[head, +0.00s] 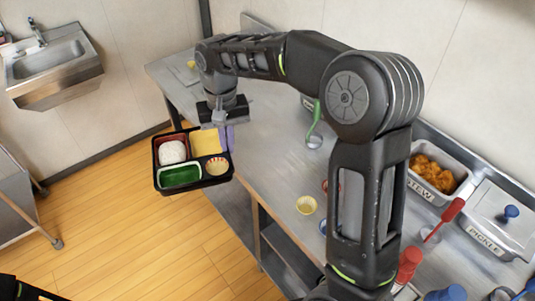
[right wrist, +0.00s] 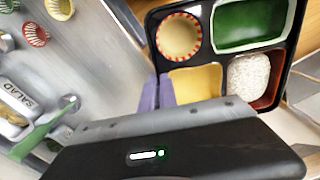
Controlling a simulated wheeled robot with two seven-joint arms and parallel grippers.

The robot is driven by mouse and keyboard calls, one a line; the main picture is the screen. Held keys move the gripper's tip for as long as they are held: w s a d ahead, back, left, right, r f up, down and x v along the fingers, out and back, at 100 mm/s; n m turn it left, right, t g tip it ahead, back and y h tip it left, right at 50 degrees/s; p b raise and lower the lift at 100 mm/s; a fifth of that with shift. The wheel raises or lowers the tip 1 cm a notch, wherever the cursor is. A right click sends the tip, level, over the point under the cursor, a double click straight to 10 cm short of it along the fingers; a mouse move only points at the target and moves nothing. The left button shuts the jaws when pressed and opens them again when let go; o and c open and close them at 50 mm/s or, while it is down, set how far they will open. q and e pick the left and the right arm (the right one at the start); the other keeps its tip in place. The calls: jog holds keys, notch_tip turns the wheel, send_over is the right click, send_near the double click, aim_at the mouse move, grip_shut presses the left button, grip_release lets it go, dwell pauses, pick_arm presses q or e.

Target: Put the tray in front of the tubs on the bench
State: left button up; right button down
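The black bento tray (head: 157,178) holds white rice, a green section, a yellow section and a striped cup. It hangs over the floor, just off the bench's (head: 262,150) left edge, and looks roughly level. My right gripper (head: 226,138) has its purple fingers shut on the tray's rim; the fingers also show at the rim in the right wrist view (right wrist: 157,95). The stew tub (head: 437,178) and the lidded pickle tub (head: 495,222) stand along the wall at the right. The salad tub (right wrist: 15,100) shows in the right wrist view. My left gripper is not in view.
Small cups (head: 306,205) stand on the bench, partly behind my right arm. A green-handled ladle (head: 314,130) and red-handled utensils (head: 410,262) are near the tubs. A sink (head: 50,62) is at the far left. The bench's middle stretch looks mostly clear.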

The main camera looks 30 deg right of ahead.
jog(key=s+d+m+b, duration=0.2)
jog(key=s+d+m, duration=0.6)
jog(key=d+m, duration=0.5)
jog(key=shift+s+d+r+m, duration=0.35)
jog(key=shift+d+m, duration=0.05)
jog(key=shift+d, duration=0.15)
jog(key=shift+f, duration=3.15)
notch_tip(320, 180, down, 4)
jog(key=shift+r, duration=0.25)
jog(key=shift+f, duration=0.1)
jog(key=shift+f, duration=0.1)
